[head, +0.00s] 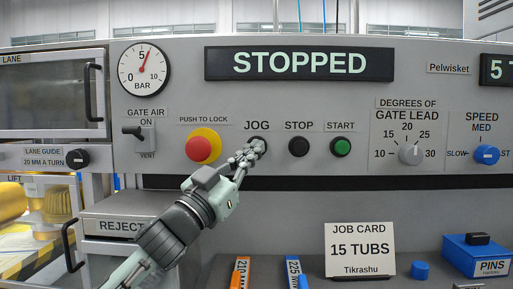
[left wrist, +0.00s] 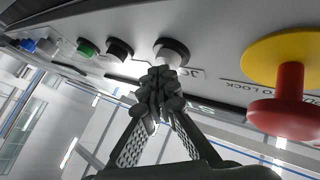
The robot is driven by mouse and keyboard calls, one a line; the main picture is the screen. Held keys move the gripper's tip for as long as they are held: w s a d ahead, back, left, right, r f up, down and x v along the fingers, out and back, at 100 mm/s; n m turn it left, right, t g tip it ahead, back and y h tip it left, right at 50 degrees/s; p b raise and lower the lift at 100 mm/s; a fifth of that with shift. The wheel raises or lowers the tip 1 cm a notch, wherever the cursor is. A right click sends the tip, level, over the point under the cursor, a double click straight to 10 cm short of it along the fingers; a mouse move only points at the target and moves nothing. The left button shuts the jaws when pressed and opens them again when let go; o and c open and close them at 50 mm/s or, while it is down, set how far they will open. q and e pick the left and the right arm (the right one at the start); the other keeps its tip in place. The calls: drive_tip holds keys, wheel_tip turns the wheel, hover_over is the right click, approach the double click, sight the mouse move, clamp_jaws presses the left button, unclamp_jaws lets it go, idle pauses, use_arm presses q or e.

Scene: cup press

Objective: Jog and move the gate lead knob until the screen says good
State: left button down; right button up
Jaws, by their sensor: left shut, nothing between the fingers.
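The screen (head: 300,64) reads STOPPED. The gate lead knob (head: 410,154) is a grey dial on the right of the panel, its pointer up near 20. My left gripper (head: 253,150) is shut and empty, its fingertips at the JOG button and covering most of it in the head view. In the left wrist view the JOG button (left wrist: 172,52) is just beyond the closed fingertips (left wrist: 160,82); I cannot tell whether they touch or press it. My right gripper is not in view.
The red push-to-lock button (head: 202,146) with its yellow collar stands out left of JOG. The STOP button (head: 299,146), START button (head: 341,146) and blue speed knob (head: 487,154) are to the right. A job card (head: 360,249) reading 15 TUBS stands on the ledge below.

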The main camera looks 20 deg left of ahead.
use_arm(q)
drive_tip(key=shift+w, duration=0.25)
idle(0.5)
drive_tip(key=shift+s+d, duration=0.25)
drive_tip(key=shift+s, duration=0.75)
drive_tip(key=shift+s+d, duration=0.2)
drive_tip(key=shift+s, duration=0.6)
drive_tip(key=shift+s+d, duration=0.25)
drive_tip(key=shift+s, duration=0.55)
drive_tip(key=shift+s+d, duration=0.2)
drive_tip(key=shift+s, duration=0.6)
